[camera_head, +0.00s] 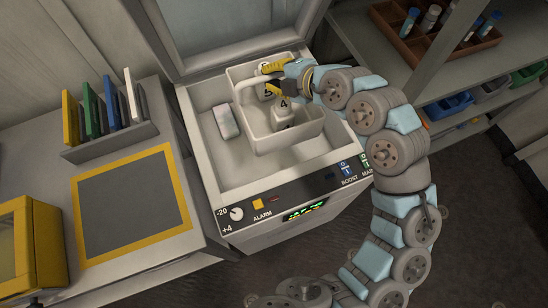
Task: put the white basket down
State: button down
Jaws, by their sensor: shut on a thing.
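The white basket (256,133) is a square open tub at the right of the chest cooler's open cavity (232,168). It looks level. I cannot tell whether it touches the cavity floor. A light handle arches over it. My gripper (273,78) has yellow and black fingers and is shut on the handle at the top of the basket. Inside the basket stand a white bottle marked 4 (284,117) and another white bottle (264,91) partly hidden by my gripper.
A pale block (226,122) lies in the cavity left of the basket. The cooler's raised lid (232,25) stands behind. A bench at left holds upright coloured panels (103,112) and a yellow-framed grey mat (131,206). A shelf at right holds a brown tray (423,52).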

jog(key=shift+f, duration=0.1)
notch_tip(320, 180, down, 28)
jog(key=b, duration=0.7)
jog(key=shift+b, duration=0.4)
jog(key=c, duration=1.2)
grip_release()
jog(key=p+v, duration=0.3)
jog(key=v, duration=0.9)
jog(key=shift+p, duration=0.35)
